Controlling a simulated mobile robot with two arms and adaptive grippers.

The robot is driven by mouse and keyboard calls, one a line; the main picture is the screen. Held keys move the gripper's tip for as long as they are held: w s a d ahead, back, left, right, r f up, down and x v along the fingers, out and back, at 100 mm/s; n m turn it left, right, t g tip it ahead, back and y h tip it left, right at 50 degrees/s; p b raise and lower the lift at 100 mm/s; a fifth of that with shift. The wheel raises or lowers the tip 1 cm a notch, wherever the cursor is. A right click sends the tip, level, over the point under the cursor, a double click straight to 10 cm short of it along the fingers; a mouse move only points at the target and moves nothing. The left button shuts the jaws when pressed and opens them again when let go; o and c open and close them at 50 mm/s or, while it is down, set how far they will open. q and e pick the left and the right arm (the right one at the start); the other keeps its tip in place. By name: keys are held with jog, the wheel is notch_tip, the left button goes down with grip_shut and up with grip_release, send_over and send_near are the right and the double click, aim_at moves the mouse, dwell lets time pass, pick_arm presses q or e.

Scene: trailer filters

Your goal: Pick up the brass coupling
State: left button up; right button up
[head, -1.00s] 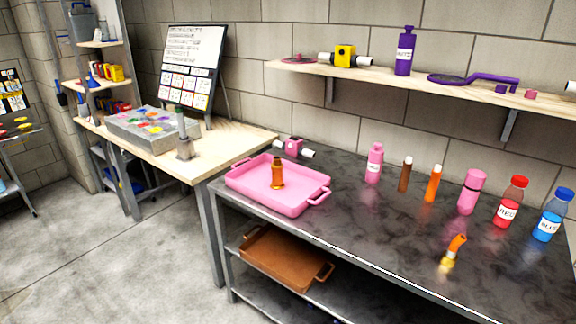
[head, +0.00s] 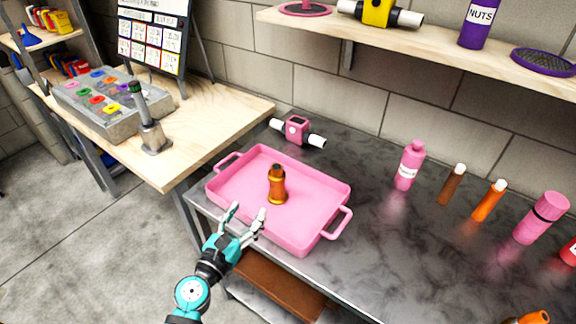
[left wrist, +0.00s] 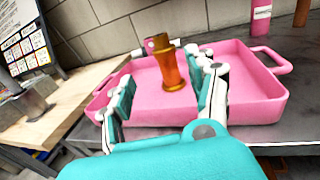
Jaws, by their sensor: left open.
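The brass coupling (head: 277,186), a shiny orange-brown stepped fitting, stands upright inside the pink tray (head: 333,226) on the dark bench. In the left wrist view the coupling (left wrist: 170,66) shows beyond the fingers and between them, close to the right finger. My left gripper (head: 248,211) is open and empty at the tray's front wall, short of the coupling. Its spread fingers also show in the left wrist view (left wrist: 165,92). My right gripper is in neither view.
A pink device with white ends (head: 297,130) sits behind the tray. A pink bottle (head: 409,166) and several tubes stand to the right. An orange piece (head: 535,317) is cut off at the lower edge.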

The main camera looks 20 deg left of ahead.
pick_arm(q)
jog(key=p, duration=0.1)
send_near(274, 171)
jog(key=w, duration=0.5)
jog(key=shift+w+d+f, duration=0.35)
jog(key=shift+w, duration=0.2)
jog(key=shift+w+d+r, duration=0.1)
jog(key=shift+w+d, duration=0.05)
jog(key=shift+w, duration=0.1)
jog(key=w, duration=0.3)
jog(key=shift+w+d, duration=0.2)
jog(key=shift+w, duration=0.15)
jog(key=shift+w+d, duration=0.1)
jog(key=shift+w, duration=0.45)
jog(key=shift+s+r, duration=0.1)
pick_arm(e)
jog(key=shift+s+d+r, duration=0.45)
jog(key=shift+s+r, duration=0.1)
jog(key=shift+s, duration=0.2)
pick_arm(q)
jog(key=shift+c, duration=1)
grip_shut()
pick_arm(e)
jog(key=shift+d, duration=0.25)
